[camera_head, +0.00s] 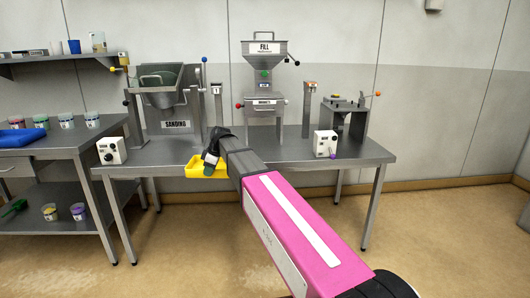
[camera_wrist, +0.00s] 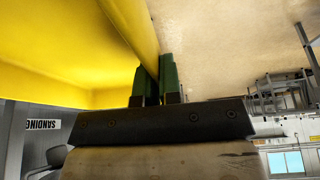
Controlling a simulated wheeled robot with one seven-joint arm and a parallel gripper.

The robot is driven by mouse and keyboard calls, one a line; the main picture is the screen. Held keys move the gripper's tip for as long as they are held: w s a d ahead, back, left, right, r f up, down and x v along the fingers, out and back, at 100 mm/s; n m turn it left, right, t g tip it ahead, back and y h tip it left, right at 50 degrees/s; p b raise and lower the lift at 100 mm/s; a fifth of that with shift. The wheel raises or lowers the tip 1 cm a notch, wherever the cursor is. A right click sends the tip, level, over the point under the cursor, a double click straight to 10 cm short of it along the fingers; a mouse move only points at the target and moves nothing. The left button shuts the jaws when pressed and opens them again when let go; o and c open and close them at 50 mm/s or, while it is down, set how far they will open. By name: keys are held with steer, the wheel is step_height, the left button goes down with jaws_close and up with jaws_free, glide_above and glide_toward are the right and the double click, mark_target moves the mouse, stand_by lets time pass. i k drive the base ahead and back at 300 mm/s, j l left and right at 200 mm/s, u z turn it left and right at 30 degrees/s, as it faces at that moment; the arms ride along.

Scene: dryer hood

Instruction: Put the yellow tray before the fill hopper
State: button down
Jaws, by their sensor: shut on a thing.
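The yellow tray (camera_head: 202,170) is at the front edge of the steel bench, left of centre, below the sanding machine. My gripper (camera_head: 210,163) is shut on its rim. In the wrist view the green fingers (camera_wrist: 158,82) close around the yellow rim of the tray (camera_wrist: 60,60), which fills the upper left. The fill hopper (camera_head: 264,50), a grey funnel labelled FILL on a stand, is at the back of the bench, right of the tray. Whether the tray touches the bench is unclear.
The sanding machine (camera_head: 168,95) stands at the bench's left. White control boxes (camera_head: 325,144) sit near its front edge, and a press (camera_head: 345,112) is at the right. The bench top (camera_head: 285,152) looks clear before the hopper. A side table (camera_head: 60,145) with cups stands left.

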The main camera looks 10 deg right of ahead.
mark_target(266, 151)
steer(key=i, duration=0.85)
steer(key=j+z, duration=0.15)
steer(key=i+l, duration=0.05)
